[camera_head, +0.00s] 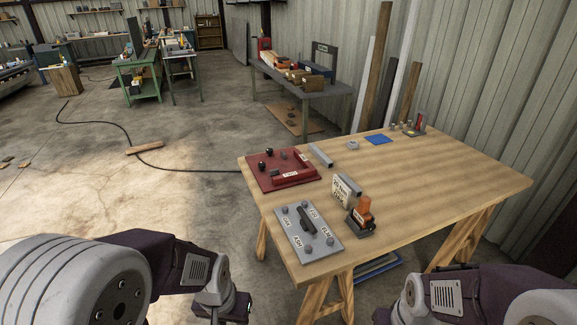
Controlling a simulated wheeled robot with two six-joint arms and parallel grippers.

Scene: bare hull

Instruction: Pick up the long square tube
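A grey square tube (320,156) lies on the wooden table (430,190), just beyond the right corner of the red tray. A second short grey bar (350,184) lies nearer me, partly hidden behind a white labelled card (341,191); I cannot tell from here which of the two is longer. My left gripper (236,308) is low at the bottom of the view, off the table's near left side and apart from both bars. My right gripper (382,317) is at the bottom edge, mostly cut off. The fingers of both are not clear.
The red tray (262,181) with black knobs and a grey labelled plate (295,240) take up the table's left side. An orange tool (363,212) stands by the card. The table's right side is clear.

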